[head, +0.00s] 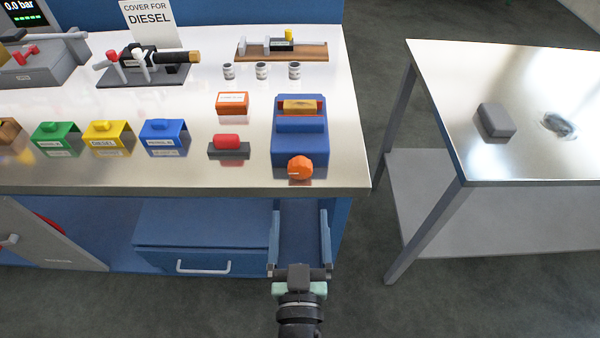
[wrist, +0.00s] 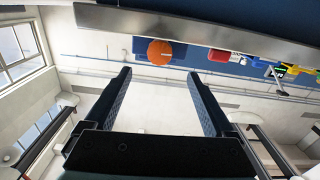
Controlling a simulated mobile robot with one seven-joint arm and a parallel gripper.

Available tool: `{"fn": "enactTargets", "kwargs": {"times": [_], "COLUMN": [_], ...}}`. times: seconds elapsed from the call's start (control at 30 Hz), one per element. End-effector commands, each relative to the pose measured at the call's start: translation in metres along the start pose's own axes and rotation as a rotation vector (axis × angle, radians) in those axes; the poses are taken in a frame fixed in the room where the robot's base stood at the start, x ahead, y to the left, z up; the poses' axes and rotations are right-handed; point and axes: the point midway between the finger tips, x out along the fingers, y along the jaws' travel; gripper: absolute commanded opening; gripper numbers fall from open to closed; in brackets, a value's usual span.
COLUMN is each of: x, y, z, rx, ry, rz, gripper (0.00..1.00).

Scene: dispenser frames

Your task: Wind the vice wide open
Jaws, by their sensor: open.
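The blue vice (head: 299,148) stands at the right front of the bench. Its orange round knob (head: 300,167) faces the front edge. A brass-coloured piece (head: 300,106) lies across the top between reddish jaw faces; I cannot tell how tightly it is held. My gripper (head: 300,212) is open and empty, in front of the bench and lower than the knob in the picture, apart from it. In the wrist view the orange knob (wrist: 160,52) shows just beyond and between the two fingertips (wrist: 159,75), with the blue vice body (wrist: 142,45) behind it.
The metal bench top (head: 190,182) has its front edge between my gripper and the vice. A red block on a dark base (head: 228,146) and an orange box (head: 232,102) stand left of the vice. A side table (head: 440,75) stands right, across a floor gap.

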Motion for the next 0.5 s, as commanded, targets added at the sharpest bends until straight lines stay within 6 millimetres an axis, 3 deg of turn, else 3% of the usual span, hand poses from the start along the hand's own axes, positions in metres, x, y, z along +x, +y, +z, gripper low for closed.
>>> {"fn": "enactTargets", "kwargs": {"times": [0.5], "x": [0.087], "y": [0.001], "z": [-0.002], "rx": [-0.002], "ry": [0.002], "rz": [0.001], "gripper": [0.89]}}
